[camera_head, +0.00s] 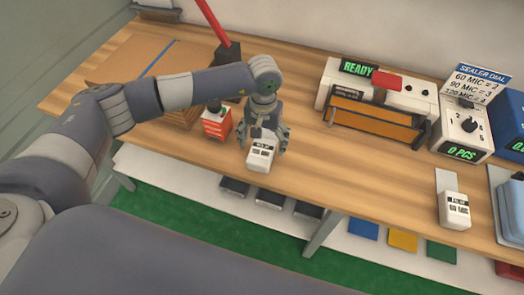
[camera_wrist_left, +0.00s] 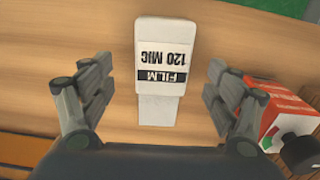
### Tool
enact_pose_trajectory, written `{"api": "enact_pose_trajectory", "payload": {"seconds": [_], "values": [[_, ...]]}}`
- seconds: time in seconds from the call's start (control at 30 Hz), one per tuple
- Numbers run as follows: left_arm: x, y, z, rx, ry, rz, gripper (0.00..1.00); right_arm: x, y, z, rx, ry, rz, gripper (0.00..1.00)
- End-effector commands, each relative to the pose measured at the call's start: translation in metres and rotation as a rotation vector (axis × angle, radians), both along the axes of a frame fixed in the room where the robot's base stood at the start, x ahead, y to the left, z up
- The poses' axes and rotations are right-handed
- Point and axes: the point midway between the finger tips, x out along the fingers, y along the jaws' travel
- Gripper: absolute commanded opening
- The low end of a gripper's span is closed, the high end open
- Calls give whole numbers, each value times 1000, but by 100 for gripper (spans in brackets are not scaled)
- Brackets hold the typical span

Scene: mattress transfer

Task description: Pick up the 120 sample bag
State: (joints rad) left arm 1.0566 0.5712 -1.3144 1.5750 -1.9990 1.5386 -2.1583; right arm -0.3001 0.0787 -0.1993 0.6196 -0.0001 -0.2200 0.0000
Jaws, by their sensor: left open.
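The 120 sample bag is a small white packet (camera_head: 261,155) lying on the wooden table in the head view. In the left wrist view its label reads "FILM 120 MIC", upside down, on the white packet (camera_wrist_left: 164,60). My left gripper (camera_head: 266,138) is over the table at the packet's far end. In the left wrist view the open fingers (camera_wrist_left: 150,95) stand on either side of the packet, apart from it, with nothing between them touching. My right gripper is not in view.
A red-and-white box (camera_head: 216,124) stands just left of my left gripper. A sealer (camera_head: 376,110) with a green READY display and a dial box (camera_head: 464,127) stand at the back right. Another film packet (camera_head: 454,210) lies at the right. Bare table lies between.

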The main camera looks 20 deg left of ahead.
Motion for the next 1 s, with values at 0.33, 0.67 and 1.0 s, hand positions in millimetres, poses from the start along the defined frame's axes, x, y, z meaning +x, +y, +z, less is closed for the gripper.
{"api": "enact_pose_trajectory", "payload": {"seconds": [0.33, 0.67, 1.0], "values": [[1, 3, -30, -1, 5, 1, 82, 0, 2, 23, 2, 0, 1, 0], [2, 4, -59, -3, -1, 0, 82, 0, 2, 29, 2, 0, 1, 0], [2, 4, -59, -3, 0, 0, 41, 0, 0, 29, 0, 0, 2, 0]]}}
